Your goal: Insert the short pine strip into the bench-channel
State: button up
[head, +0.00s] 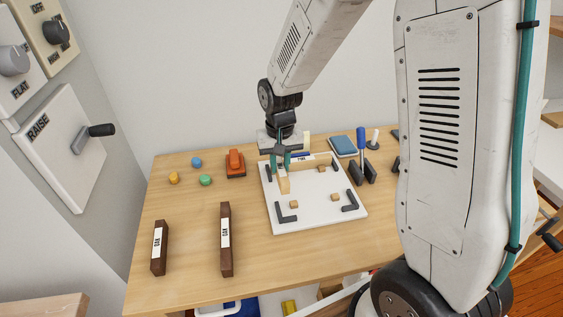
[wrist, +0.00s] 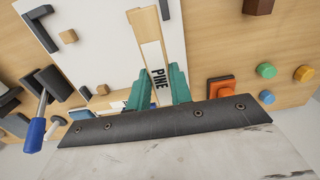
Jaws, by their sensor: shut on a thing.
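My gripper (head: 281,162) is shut on a pale pine strip (head: 283,184), held over the left part of the white board. In the wrist view, the strip (wrist: 152,45) runs away from between the green fingertips (wrist: 159,85), its PINE label facing the camera. I cannot tell whether it touches the board. Another pale strip (head: 315,163) with a label lies along the board's back edge, partly hidden by my gripper.
The white board (head: 310,205) bears dark corner brackets and small wooden blocks.

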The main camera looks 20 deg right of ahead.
aim_at(280, 174)
jog(key=shift+f, duration=2.15)
jog(key=shift+f, duration=1.2)
jog(key=o, duration=1)
jog(key=shift+r, duration=0.1)
notch_tip(280, 174, up, 8)
jog(key=shift+f, duration=0.15)
jog(key=s+d+r, duration=0.1)
jog(key=s+r, duration=0.5)
jog(key=s, duration=0.2)
jog(key=s+d+r+n+t, duration=0.1)
jog(key=s+r, duration=0.6)
jog(key=s, duration=0.2)
jog(key=s+d+r+n, duration=0.1)
jog(key=s+r, duration=0.5)
jog(key=s, duration=0.3)
jog(key=shift+d+r, duration=0.15)
jog(key=shift+r, duration=0.15)
